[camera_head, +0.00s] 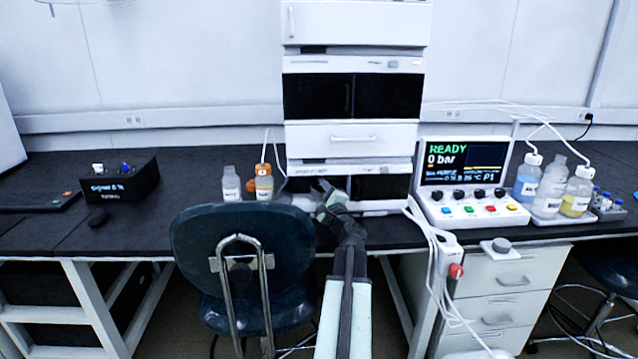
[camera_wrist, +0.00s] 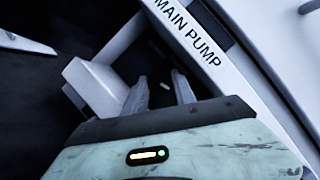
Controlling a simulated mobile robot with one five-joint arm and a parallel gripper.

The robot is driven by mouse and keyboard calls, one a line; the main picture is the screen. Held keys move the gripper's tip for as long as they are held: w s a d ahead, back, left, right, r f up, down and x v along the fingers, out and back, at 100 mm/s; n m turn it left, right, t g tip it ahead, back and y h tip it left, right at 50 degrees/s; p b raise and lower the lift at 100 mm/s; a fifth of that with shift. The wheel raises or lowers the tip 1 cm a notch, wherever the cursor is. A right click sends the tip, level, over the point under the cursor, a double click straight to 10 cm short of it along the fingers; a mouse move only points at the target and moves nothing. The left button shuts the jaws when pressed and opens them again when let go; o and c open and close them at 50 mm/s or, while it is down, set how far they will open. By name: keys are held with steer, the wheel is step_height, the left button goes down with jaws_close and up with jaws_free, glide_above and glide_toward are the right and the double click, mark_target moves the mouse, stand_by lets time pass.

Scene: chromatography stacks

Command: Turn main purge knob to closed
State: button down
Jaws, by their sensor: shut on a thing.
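In the wrist view, the two grey fingertips of my gripper (camera_wrist: 163,94) reach into a dark recess below a white strip lettered MAIN PUMP (camera_wrist: 192,38). They are shut on a dark part between them, which I take for the main purge knob (camera_wrist: 162,90). The knob is mostly hidden and almost black, so its pointer direction cannot be read. In the head view, my gripper (camera_head: 326,196) is at the front of the lowest module of the white stack (camera_head: 350,167). My arm hides the knob there.
A dark blue chair (camera_head: 245,262) stands close left of my arm. Two small bottles (camera_head: 247,184) stand left of the stack. On the right are a control box (camera_head: 464,205) reading READY and 0 bar, and hanging white cables (camera_head: 437,237). The black bench (camera_head: 130,235) is mostly clear at left.

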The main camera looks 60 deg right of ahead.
steer(key=n+p, duration=0.1)
steer(key=n+y+p, duration=0.1)
steer(key=n, duration=0.2)
steer(key=shift+a+r+g+y+p, duration=0.15)
steer(key=shift+r+g+y+p, duration=0.15)
steer(key=shift+p, duration=0.1)
steer(key=n+p, duration=0.2)
steer(key=n+g+y+p, duration=0.1)
steer(key=n, duration=0.1)
steer(key=shift+w+g+p, duration=0.1)
steer(key=shift+g+p, duration=0.2)
steer(key=shift+p, duration=0.05)
steer(key=n+g+p, duration=0.1)
steer(key=n+p, duration=0.1)
steer(key=n, duration=0.1)
steer(key=shift+a, duration=0.1)
steer(key=shift+n+g+p, duration=0.9)
steer(key=shift+n+p, duration=0.25)
steer(key=shift+n, duration=0.05)
steer(key=shift+f, duration=0.1)
steer(key=c, duration=1.3)
jaws_free()
